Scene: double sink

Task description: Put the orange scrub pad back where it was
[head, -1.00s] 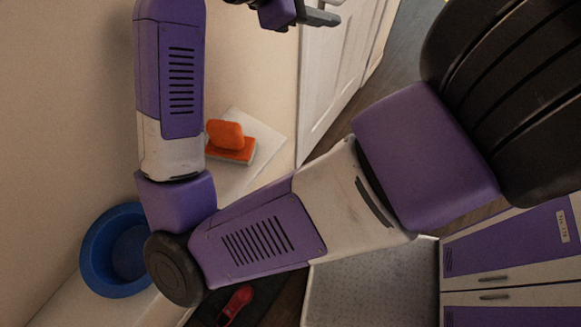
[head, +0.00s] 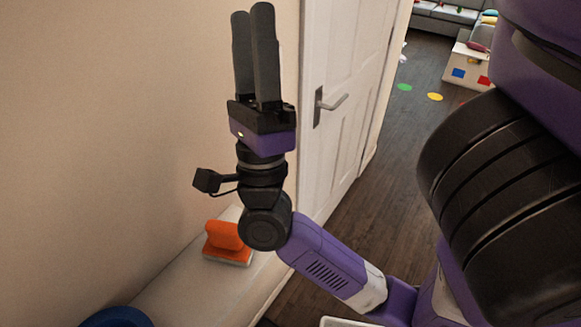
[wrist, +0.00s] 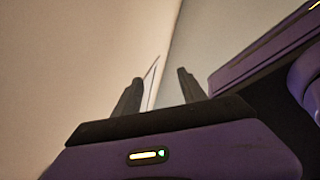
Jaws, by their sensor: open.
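The orange scrub pad (head: 226,236) stands on the white ledge along the wall in the head view, with a paler layer at its base. Its right side lies close to my arm in the picture. My gripper (head: 252,12) is raised well above it with its two dark fingers pointing up. The fingers are apart and nothing is between them. In the wrist view my gripper (wrist: 158,78) is also open and empty, with only wall behind it. The scrub pad does not show in the wrist view.
The rim of a blue basin (head: 116,317) shows at the bottom left on the white ledge (head: 182,283). A white door (head: 345,110) with a lever handle stands right behind my gripper. Wooden floor (head: 405,150) lies open beyond, with a box and shelf at the far right.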

